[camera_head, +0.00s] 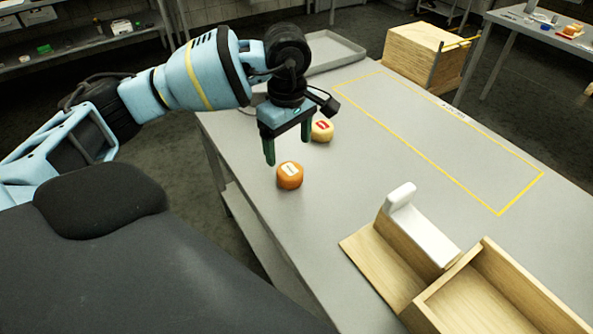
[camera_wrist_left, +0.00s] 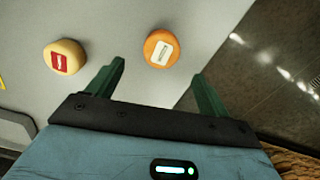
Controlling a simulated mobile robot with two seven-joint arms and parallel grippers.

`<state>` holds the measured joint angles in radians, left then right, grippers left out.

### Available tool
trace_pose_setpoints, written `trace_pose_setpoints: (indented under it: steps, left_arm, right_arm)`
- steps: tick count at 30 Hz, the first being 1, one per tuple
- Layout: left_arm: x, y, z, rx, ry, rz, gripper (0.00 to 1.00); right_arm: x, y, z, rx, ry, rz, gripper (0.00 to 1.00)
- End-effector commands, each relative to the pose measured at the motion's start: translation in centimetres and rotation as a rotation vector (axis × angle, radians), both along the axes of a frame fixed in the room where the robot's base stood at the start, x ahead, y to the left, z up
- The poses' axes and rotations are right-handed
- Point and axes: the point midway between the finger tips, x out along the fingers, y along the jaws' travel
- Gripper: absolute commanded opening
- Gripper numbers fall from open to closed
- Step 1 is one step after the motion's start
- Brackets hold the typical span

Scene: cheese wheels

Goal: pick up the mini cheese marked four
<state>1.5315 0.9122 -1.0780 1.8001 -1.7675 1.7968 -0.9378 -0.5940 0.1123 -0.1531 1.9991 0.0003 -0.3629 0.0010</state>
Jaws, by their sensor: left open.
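Two mini cheeses stand on the grey table. The orange cheese (camera_head: 290,176) has a white label on top and sits near the table's left edge. It also shows in the left wrist view (camera_wrist_left: 152,55), ahead of and between the fingertips. The pale yellow cheese (camera_head: 327,134) has a red label and stands farther back; in the left wrist view (camera_wrist_left: 75,62) it lies left of the fingers. The numbers on both labels are too small to read. My left gripper (camera_head: 289,156) is open and empty, pointing down above the table close to both cheeses. My right gripper is not in view.
A yellow outlined rectangle (camera_head: 440,171) on the table is empty. A grey tray (camera_head: 345,48) lies at the back. The table's left edge is close to the orange cheese.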

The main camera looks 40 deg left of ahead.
Motion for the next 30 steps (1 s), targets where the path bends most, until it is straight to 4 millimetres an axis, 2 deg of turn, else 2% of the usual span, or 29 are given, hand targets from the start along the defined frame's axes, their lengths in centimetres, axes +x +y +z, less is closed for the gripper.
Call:
trace_pose_setpoints:
  steps: [4, 8, 12, 17, 27, 30]
  left_arm:
    - [0.0, 0.0, -0.3, -0.002, 0.001, 0.0, 0.8]
    - [0.0, -0.1, -1.5, -0.002, 0.002, 0.0, 0.8]
    - [0.0, -0.1, -2.6, -0.003, 0.002, -0.001, 0.8]
    - [0.0, -0.2, -2.9, -0.004, 0.001, -0.001, 0.8]
    - [-0.1, -0.4, -7.2, -0.005, 0.001, 0.0, 0.8]
    - [-0.1, -0.4, -7.8, -0.005, 0.002, 0.0, 0.8]
  right_arm:
    - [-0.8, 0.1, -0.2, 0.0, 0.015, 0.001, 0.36]
    - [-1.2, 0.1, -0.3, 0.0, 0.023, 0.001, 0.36]
    - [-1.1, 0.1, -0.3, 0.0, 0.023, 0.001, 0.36]
    - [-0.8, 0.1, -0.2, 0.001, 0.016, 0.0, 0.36]
    - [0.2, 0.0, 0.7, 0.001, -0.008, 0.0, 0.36]
    - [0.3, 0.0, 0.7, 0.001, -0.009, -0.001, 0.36]
